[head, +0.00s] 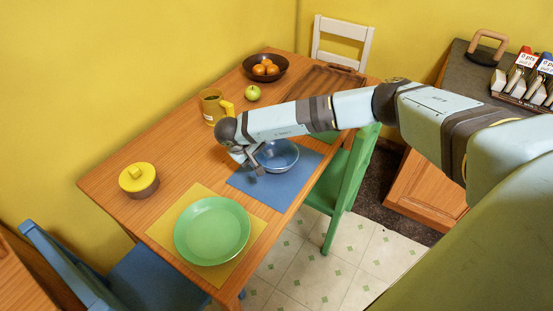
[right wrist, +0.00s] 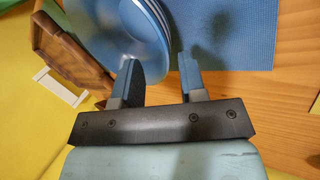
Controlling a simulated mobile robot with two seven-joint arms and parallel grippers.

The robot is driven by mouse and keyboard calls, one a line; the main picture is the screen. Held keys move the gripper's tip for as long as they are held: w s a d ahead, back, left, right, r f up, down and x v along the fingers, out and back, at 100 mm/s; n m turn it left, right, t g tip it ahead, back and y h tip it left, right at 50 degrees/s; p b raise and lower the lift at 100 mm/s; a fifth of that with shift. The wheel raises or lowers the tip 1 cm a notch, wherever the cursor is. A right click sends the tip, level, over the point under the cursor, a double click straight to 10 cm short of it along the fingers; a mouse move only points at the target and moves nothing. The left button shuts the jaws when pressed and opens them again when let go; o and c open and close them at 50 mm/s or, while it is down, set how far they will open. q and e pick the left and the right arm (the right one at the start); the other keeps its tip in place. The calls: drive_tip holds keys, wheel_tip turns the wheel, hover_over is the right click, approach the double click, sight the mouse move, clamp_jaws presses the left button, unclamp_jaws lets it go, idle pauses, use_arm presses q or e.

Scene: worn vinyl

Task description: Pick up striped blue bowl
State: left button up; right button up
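The striped blue bowl (head: 281,154) sits on a blue placemat (head: 262,187) on the table. My right gripper (head: 252,163) is at the bowl's left side in the head view, with its arm reaching over from the right. In the right wrist view the bowl (right wrist: 112,28) shows pale stripes near its rim. The right gripper's two fingers (right wrist: 160,77) are spread apart there, and the bowl's rim appears between them in the picture. I cannot tell whether either finger touches it. My left gripper is in neither view.
The wooden table (head: 160,202) also holds a green plate (head: 211,231), a yellow-lidded pot (head: 139,180), a mug (head: 212,106), a green apple (head: 253,93), a dark bowl of oranges (head: 265,67) and a wooden tray (head: 325,80). A green chair (head: 346,180) stands close by.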

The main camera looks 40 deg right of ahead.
sight(276, 159)
drive_tip(key=x, duration=0.5)
drive_tip(key=shift+s+f, duration=0.15)
drive_tip(key=shift+s, duration=0.2)
drive_tip(key=shift+a, duration=0.1)
clamp_jaws()
